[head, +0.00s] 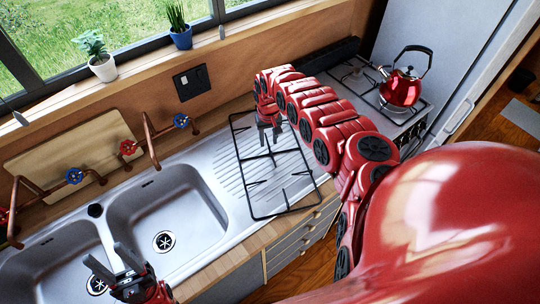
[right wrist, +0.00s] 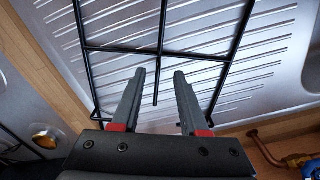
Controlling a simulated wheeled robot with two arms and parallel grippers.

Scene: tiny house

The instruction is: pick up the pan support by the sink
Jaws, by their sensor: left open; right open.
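The pan support (head: 286,212) is a black wire frame with inner bars. It lies on the ribbed steel drainboard to the right of the sink (head: 190,232). My right gripper (head: 270,146) points down over the far part of the frame, open and empty. In the right wrist view, the pan support (right wrist: 162,52) spans the picture, and one inner prong ends between the two open fingers (right wrist: 158,80). I cannot tell whether the fingers are level with the bars. My left gripper (head: 106,256) is open and empty above the near part of the sink.
A red kettle (head: 400,90) stands on the stove (head: 362,80) at the right. Copper pipes with red and blue taps (head: 128,148) rise behind the sink. A wooden board (head: 60,150) leans on the wall. Potted plants (head: 102,66) stand on the sill.

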